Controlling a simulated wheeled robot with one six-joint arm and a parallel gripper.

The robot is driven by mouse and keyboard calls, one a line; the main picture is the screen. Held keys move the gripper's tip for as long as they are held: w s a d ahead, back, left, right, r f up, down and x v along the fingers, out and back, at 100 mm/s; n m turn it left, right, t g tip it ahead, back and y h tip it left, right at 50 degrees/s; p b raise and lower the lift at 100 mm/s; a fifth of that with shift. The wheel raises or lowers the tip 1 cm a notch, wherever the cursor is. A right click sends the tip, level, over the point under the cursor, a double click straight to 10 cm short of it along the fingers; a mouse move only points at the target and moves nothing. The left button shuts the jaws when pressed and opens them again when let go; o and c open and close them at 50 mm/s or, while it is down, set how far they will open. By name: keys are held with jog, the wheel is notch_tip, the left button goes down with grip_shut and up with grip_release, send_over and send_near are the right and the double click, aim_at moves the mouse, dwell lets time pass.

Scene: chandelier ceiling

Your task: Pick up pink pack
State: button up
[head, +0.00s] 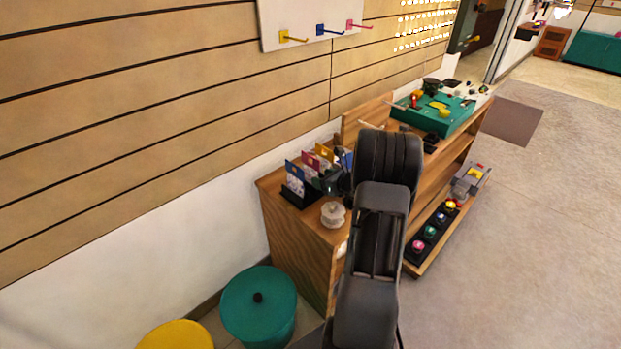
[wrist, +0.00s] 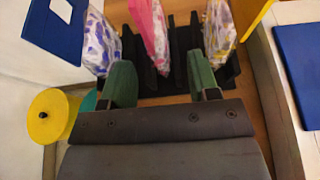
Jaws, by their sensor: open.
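The pink pack (wrist: 150,32) is the middle one of three packs in a black rack (wrist: 182,75). In the head view the pink pack (head: 311,161) stands on the wooden counter, between a blue-topped pack (head: 293,172) and a yellow-topped pack (head: 325,152). My gripper (wrist: 162,76) is open, its two green fingers spread. In the wrist view the pink pack shows in the gap between the fingertips, nearer the left one. No contact shows. In the head view my arm hides part of the counter beside the rack.
The blue-topped pack (wrist: 99,48) and yellow-topped pack (wrist: 218,35) flank the pink one closely. A whitish round object (head: 333,214) sits at the counter's front. A green case (head: 436,112) lies farther along. Teal (head: 258,312) and yellow (head: 175,337) bins stand on the floor.

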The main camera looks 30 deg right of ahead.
aim_at(310, 172)
jog(key=shift+x, duration=1.9)
jog(key=shift+a, duration=0.1)
grip_shut()
